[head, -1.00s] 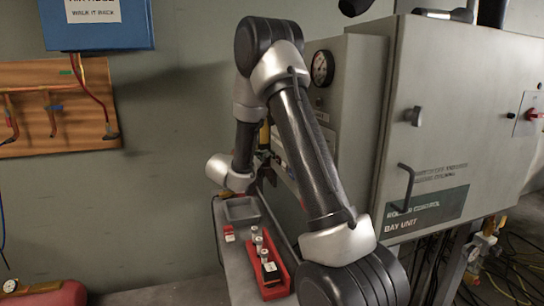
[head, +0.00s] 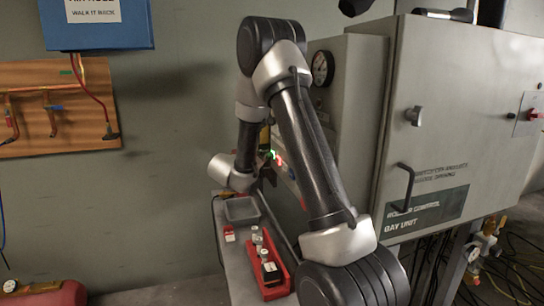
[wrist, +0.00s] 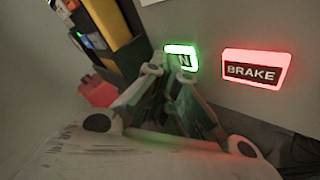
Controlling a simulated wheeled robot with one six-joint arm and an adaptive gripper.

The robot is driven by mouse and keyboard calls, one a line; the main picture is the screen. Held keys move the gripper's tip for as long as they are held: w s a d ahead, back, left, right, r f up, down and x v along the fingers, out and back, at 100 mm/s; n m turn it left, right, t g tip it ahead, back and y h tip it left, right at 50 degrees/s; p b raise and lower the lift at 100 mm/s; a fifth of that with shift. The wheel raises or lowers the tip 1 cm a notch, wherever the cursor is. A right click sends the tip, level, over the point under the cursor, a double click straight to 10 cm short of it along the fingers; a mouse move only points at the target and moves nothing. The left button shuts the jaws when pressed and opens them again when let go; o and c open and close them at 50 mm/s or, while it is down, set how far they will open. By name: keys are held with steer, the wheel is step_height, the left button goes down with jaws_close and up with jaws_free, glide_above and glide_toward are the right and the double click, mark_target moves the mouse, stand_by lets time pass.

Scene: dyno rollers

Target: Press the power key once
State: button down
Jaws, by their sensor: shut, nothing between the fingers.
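My gripper (wrist: 170,85) is shut and empty, its fingertips close to the grey panel face in the wrist view. In the head view it (head: 267,172) is at the left side of the grey cabinet, partly behind my arm. A green lit sign (wrist: 190,58) ending in "N" is just beyond the fingertips, its lower left part hidden by them. A red lit sign (wrist: 253,69) reading "BRAKE" is right of it. I cannot make out a power key; the fingers hide the panel below the green sign. I cannot tell whether they touch the panel.
The grey control cabinet (head: 470,110) with a door handle stands at right, with a pressure gauge (head: 321,68) on the narrower housing beside it. Below my gripper, a shelf (head: 238,265) carries a grey tray (head: 242,210) and a red holder (head: 270,283). A dark holder (wrist: 127,58) stands left.

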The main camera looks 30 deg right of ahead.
steer(key=shift+w+a, duration=0.25)
steer(key=shift+a, duration=0.7)
steer(key=shift+w+a, duration=0.25)
steer(key=shift+a, duration=0.55)
steer(key=shift+w+a, duration=0.2)
steer(key=shift+a, duration=0.6)
steer(key=shift+w+a, duration=0.25)
steer(key=shift+a, duration=0.55)
